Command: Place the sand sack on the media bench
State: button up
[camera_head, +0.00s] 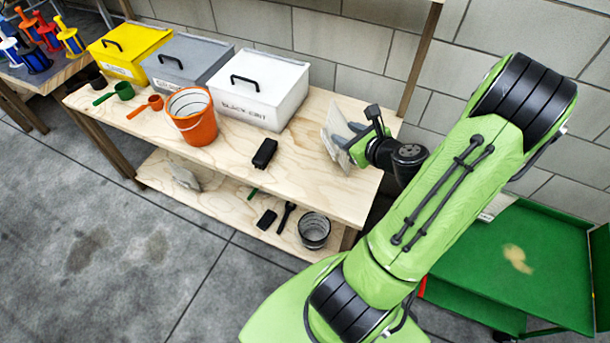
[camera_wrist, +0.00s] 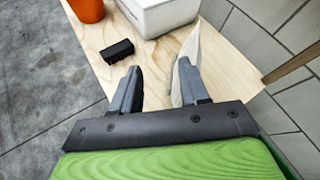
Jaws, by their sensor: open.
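The sand sack appears to be the pale, flat, upright thing (camera_head: 336,128) at the right end of the wooden media bench (camera_head: 310,180). Its printing, if any, cannot be read. In the wrist view the pale sack (camera_wrist: 190,48) stands tilted over the bench top (camera_wrist: 225,65), close against the right finger and partly hidden by it. My gripper (camera_wrist: 157,85) is open, with bare bench top showing between its fingers. In the head view my gripper (camera_head: 350,143) is low over the bench's right end, beside the sack; its fingertips are partly hidden.
A white lidded box (camera_head: 258,90), grey box (camera_head: 187,62), yellow box (camera_head: 130,48) and orange bucket (camera_head: 192,122) stand on the bench. A black block (camera_head: 265,153) lies nearer my gripper. The lower shelf (camera_head: 225,195) holds another pale item (camera_head: 185,178). A green cart (camera_head: 525,260) stands right.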

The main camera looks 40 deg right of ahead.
jog(key=w+a+r+n+g+y, duration=0.1)
jog(key=a+r+n+g+y, duration=0.15)
jog(key=a+n, duration=0.6)
jog(key=w+a+r+n+g+y, duration=0.1)
jog(key=a+n+g+y, duration=0.15)
jog(key=a+n, duration=0.6)
jog(key=s+a+r+n+g+h, duration=0.1)
jog(key=s+a+r+n, duration=0.3)
jog(key=s+n, duration=0.3)
jog(key=s+a+r+n+g+h, duration=0.1)
jog(key=s+a+r+n, duration=0.3)
jog(key=n, duration=0.6)
notch_tip(320, 180, up, 2)
jog(key=s+h, duration=0.1)
jog(key=s, duration=0.1)
jog(key=shift+s+a+n, duration=0.3)
jog(key=shift+s, duration=0.1)
